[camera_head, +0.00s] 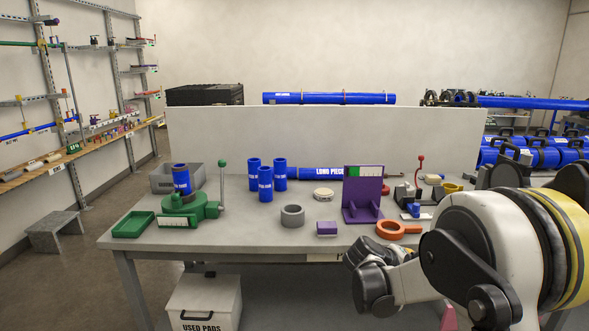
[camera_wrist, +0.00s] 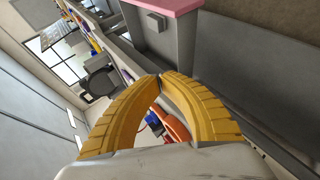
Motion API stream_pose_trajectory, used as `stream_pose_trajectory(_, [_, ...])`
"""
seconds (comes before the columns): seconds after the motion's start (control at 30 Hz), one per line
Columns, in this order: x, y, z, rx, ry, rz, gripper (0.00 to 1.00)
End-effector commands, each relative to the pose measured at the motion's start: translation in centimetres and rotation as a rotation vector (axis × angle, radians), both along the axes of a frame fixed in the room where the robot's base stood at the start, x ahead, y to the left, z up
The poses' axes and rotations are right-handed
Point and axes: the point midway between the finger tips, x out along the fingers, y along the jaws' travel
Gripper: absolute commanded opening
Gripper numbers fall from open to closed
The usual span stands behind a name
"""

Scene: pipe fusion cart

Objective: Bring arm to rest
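My arm fills the lower right of the head view, in front of the right end of the workbench (camera_head: 240,240). My gripper's fingertips cannot be made out in that view. In the wrist view my gripper (camera_wrist: 161,77) shows as two curved yellow ridged fingers whose tips meet in an arch. It is shut with nothing held. Orange and blue things show through the arch, beyond the fingers. The wrist picture is tilted, with a grey post-like part with a pink top (camera_wrist: 165,25) above the fingertips.
The bench holds a green clamp stand (camera_head: 190,207), several blue pipe pieces (camera_head: 265,184), a purple bracket (camera_head: 362,195) and an orange ring tool (camera_head: 397,229). A white used-pads bin (camera_head: 204,302) stands below. Shelving (camera_head: 75,155) lines the left wall.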

Motion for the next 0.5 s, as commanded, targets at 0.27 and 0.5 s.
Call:
stream_pose_trajectory(0.27, [-9.0,3.4,6.5,0.299,-0.034,0.034,0.0])
stream_pose_trajectory(0.5, [-18.4,7.5,8.9,0.561,-0.082,0.053,0.0])
